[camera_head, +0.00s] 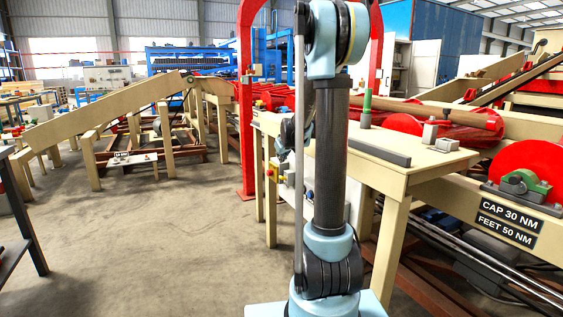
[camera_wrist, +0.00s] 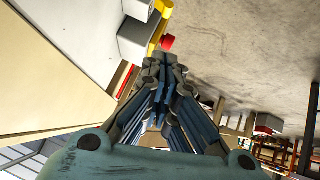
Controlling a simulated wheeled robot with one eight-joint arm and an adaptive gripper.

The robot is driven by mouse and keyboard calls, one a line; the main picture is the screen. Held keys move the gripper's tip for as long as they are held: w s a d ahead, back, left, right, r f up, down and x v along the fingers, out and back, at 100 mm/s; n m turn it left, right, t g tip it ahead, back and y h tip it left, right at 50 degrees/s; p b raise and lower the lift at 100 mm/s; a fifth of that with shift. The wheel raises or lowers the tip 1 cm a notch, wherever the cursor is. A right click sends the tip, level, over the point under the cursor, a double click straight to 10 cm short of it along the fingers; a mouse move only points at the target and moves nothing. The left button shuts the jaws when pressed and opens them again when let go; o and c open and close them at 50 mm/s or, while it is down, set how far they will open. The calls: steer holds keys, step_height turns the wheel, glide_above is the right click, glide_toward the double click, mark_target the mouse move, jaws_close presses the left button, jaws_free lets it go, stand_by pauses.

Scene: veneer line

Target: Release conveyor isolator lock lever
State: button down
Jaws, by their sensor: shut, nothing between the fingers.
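My gripper (camera_wrist: 164,62) is shut and empty in the wrist view, its fingertips close together. A small red knob (camera_wrist: 168,42) shows just beyond the fingertips, with a yellow part (camera_wrist: 160,10) and a grey box (camera_wrist: 134,38) beside it on a pale panel. I cannot tell whether the fingertips touch the red knob. In the head view, red and yellow controls (camera_head: 269,177) sit on the bench side, left of my arm. Which part is the isolator lock lever is not clear. My gripper is not clearly seen in the head view, where my arm covers part of the panel.
A cream bench (camera_head: 420,165) with small blocks stands right of my arm, with red rollers (camera_head: 405,118) behind it. A red upright frame (camera_head: 246,120) stands at the bench's far end. Bare concrete floor (camera_head: 160,245) lies open on the left.

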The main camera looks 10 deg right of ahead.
glide_above(283, 178)
steer(key=a, duration=0.2)
step_height(283, 178, down, 6)
steer(key=shift+w+d+f, duration=0.15)
steer(key=shift+w+f, duration=0.05)
steer(key=shift+f, duration=0.7)
steer(key=shift+w+d+f, duration=0.15)
steer(key=shift+f, duration=0.7)
